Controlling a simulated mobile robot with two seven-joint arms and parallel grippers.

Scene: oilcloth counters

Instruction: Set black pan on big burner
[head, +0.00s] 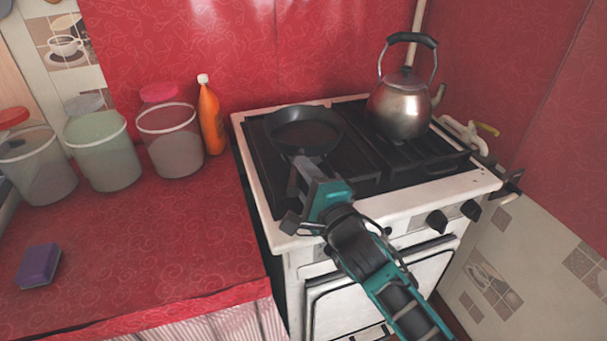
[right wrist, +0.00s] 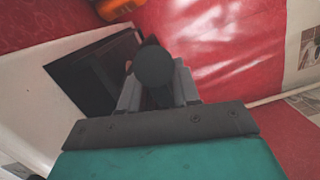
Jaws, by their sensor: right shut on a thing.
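The black pan (head: 305,128) is at the back left of the stove (head: 400,205), roughly level, with its handle pointing toward the front. I cannot tell whether it rests on the grate or hangs just above it. The burner under it is hidden by the pan. My right gripper (head: 304,174) is over the stove's front left, shut on the pan handle. In the right wrist view the dark round handle end (right wrist: 154,66) shows between the fingers. My left gripper is not in view.
A metal kettle (head: 402,105) stands on the stove's back right, close to the pan. An orange bottle (head: 210,120) and several lidded tubs (head: 170,140) stand left of the stove. A purple sponge (head: 39,266) lies on the red counter (head: 150,240), which is mostly clear in front.

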